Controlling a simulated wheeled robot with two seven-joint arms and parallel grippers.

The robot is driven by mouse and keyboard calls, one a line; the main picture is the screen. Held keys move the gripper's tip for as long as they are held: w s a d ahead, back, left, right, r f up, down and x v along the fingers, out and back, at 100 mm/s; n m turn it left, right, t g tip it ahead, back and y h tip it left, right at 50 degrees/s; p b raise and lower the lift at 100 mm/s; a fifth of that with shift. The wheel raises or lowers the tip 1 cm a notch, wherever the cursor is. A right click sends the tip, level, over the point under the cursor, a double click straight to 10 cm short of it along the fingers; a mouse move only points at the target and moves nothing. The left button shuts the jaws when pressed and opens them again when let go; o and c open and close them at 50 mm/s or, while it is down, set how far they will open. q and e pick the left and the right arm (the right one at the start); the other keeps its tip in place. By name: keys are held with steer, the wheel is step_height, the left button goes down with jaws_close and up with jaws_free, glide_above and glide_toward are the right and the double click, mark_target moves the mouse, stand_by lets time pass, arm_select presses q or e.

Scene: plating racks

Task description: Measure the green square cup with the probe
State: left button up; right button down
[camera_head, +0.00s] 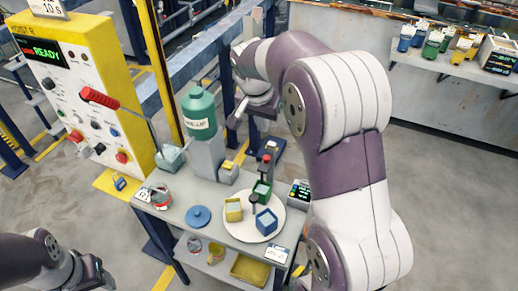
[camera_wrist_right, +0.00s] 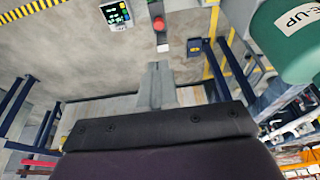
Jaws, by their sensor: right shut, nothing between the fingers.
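The green square cup (camera_head: 262,190) stands on a round white plate (camera_head: 262,234) on the grey table, at the plate's back edge. A dark post with a red top (camera_head: 267,158), seemingly the probe, rises right by the cup; whether it touches the cup I cannot tell. A small dark meter with a lit display (camera_head: 299,193) is beside it, and also shows in the right wrist view (camera_wrist_right: 117,14). My right gripper (camera_head: 232,123) is shut and empty, above the table near the green bottle. Its fingers show in the right wrist view (camera_wrist_right: 158,70). My left gripper (camera_head: 103,276) is at lower left, its fingers unclear.
A yellow cup (camera_head: 233,209) and a blue cup (camera_head: 266,221) share the plate. A green bottle (camera_head: 198,112) stands behind. A blue lid (camera_head: 199,216) lies left of the plate. The yellow control panel (camera_head: 92,92) with its red lever is at left. A back shelf holds more cups.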

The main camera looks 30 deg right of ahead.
steer(key=p, duration=0.4)
glide_above(266, 166)
steer(key=f, duration=1.2)
steer(key=shift+w+d, duration=0.15)
steer(key=shift+w, duration=0.15)
steer(key=shift+f, duration=0.45)
steer(key=shift+f, duration=0.1)
step_height(266, 166, down, 7)
steer(key=b, duration=0.8)
steer(key=shift+r, duration=0.2)
steer(key=shift+s+r, duration=0.3)
steer(key=shift+f, duration=0.15)
